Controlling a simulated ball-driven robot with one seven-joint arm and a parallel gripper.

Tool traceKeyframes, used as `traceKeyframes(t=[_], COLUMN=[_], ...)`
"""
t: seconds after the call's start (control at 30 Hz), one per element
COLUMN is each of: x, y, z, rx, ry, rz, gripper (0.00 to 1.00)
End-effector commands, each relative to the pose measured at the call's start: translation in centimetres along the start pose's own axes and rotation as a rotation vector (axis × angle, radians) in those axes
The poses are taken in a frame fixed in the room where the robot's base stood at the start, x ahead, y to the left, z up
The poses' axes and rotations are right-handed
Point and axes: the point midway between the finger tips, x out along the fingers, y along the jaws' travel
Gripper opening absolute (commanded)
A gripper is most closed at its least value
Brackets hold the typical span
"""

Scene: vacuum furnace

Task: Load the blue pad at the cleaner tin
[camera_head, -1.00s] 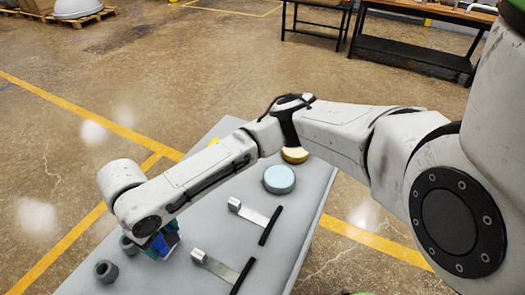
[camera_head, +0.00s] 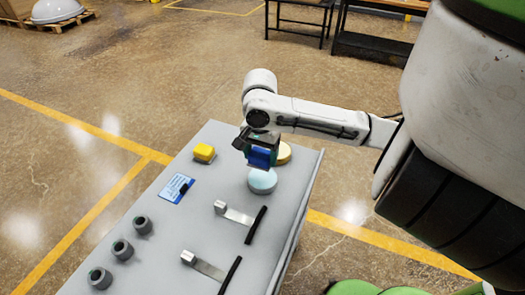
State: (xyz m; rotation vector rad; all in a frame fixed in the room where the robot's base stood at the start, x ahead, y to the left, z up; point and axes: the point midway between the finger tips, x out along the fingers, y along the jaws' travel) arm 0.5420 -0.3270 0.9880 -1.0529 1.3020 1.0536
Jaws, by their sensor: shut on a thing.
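My gripper (camera_head: 262,148) is shut on the blue pad (camera_head: 260,159), over the far part of the grey table. The pad hangs below the jaws, just above or at the back edge of a round tin with a light blue top (camera_head: 262,183). I cannot tell whether the pad touches it. A second round tin with a cream-yellow top (camera_head: 285,153) stands just behind and to the right, partly hidden by my gripper. No label shows which of the two is the cleaner tin.
Two metal strips with black bars (camera_head: 239,216) (camera_head: 207,268) lie nearer. Three dark grey cups (camera_head: 122,249) line the table's left side. The table (camera_head: 165,240) is bare between them.

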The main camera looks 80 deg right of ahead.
Motion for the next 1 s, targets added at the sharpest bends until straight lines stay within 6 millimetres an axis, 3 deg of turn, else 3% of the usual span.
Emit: traceKeyframes(t=[0.27,0.8,1.0], x=[0.8,5.7,6.0], y=[0.5,0.5,0.5], z=[-0.4,-0.4,-0.4], rx=[0.028,0.026,0.026], ry=[0.001,0.0,0.0], rz=[0.0,0.0,0.0], gripper=[0.48,0.48,0.48])
